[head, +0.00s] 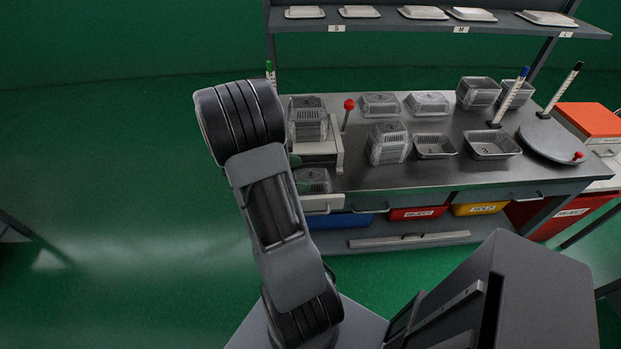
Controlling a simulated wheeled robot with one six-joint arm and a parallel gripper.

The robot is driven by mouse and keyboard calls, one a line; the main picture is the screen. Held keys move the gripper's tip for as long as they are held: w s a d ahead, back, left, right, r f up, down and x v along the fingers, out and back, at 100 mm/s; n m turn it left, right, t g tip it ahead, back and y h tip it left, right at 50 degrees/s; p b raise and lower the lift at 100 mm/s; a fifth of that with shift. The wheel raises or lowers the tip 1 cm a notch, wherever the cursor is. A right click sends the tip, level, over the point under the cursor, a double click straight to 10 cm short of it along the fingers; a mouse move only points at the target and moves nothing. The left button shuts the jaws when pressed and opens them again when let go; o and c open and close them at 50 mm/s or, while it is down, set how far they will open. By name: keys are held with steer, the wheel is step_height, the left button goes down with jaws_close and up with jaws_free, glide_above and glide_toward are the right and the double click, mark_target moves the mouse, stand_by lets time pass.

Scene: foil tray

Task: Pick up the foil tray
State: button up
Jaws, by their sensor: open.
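Several foil trays stand on the grey workbench (400,178). Two of them are open and single: a smaller foil tray (435,146) and a larger foil tray (492,146) to its right. A tall stack of trays (388,144) stands left of them. Behind are low trays that look upside down or covered, one at the left (380,106) and one beside it (427,104). More stand at the back right (477,93) and left (308,124). Which one the task means, I cannot tell. My arm rises at the left, apart from the open trays; my gripper does not show.
A shelf (450,24) above holds several pale lids over S, M and L labels. Upright rods (510,97) and a round grey plate (552,142) stand at the right. A red-knobbed lever (348,106) is at the left. Blue, red and yellow bins (480,208) sit below.

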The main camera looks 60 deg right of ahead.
mark_target(310, 176)
steer(key=shift+x, duration=1.8)
steer(key=shift+r, duration=0.1)
steer(key=shift+c, duration=0.2)
steer(key=c, duration=0.7)
